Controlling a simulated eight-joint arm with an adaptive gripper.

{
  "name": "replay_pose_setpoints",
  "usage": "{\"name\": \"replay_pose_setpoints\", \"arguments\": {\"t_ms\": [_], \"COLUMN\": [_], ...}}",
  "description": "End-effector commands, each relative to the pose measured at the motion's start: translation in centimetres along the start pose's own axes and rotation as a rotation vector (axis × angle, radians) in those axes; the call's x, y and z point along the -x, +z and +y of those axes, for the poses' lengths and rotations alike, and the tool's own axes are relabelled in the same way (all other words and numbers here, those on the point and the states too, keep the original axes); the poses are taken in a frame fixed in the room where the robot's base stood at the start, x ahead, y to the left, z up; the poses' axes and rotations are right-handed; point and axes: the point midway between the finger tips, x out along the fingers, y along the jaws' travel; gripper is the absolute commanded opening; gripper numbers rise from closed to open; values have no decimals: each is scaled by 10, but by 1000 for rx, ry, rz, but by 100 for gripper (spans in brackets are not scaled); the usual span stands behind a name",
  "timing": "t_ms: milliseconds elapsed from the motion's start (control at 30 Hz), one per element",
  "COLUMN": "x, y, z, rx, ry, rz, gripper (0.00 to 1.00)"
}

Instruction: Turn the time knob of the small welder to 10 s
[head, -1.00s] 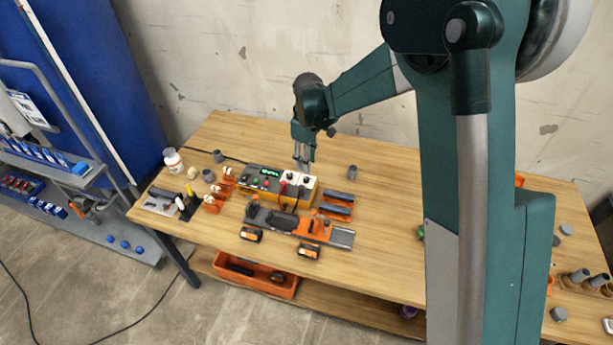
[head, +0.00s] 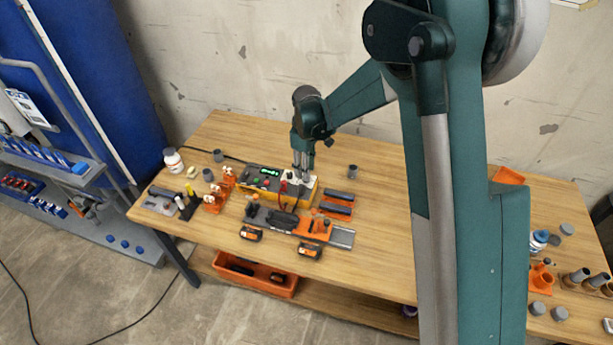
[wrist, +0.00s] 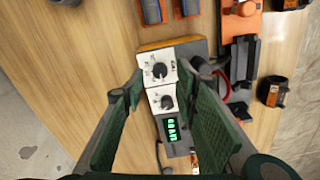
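The small welder (head: 270,172) is an orange and dark grey box at the back middle of the bench, with a lit green display. In the wrist view the welder (wrist: 171,49) shows a white panel with two black dial knobs. One knob (wrist: 160,70) is near the panel's outer end; the other knob (wrist: 166,101) is nearer the green display (wrist: 173,130). The dial lettering is too small to read. My gripper (wrist: 160,90) is open and empty, its fingers on either side of the panel. In the head view my gripper (head: 302,176) points down over the panel end, hiding the knobs.
An orange and grey clamp rig (head: 290,222) stands just in front of the welder. Orange-and-black blocks (head: 337,207) lie to its right, orange holders (head: 215,198) to its left. A grey cup (head: 353,171) stands behind right. The bench's middle right is clear.

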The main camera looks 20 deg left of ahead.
Motion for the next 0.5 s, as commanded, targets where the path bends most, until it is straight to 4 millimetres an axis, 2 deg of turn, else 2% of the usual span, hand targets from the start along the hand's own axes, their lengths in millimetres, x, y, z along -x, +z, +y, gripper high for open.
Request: {"name": "replay_pose_setpoints", "arguments": {"t_ms": [233, 500], "x": [-28, -37], "y": [0, 0], "z": [0, 0], "rx": [0, 0], "ry": [0, 0], "rz": [0, 0], "gripper": [30, 30]}}
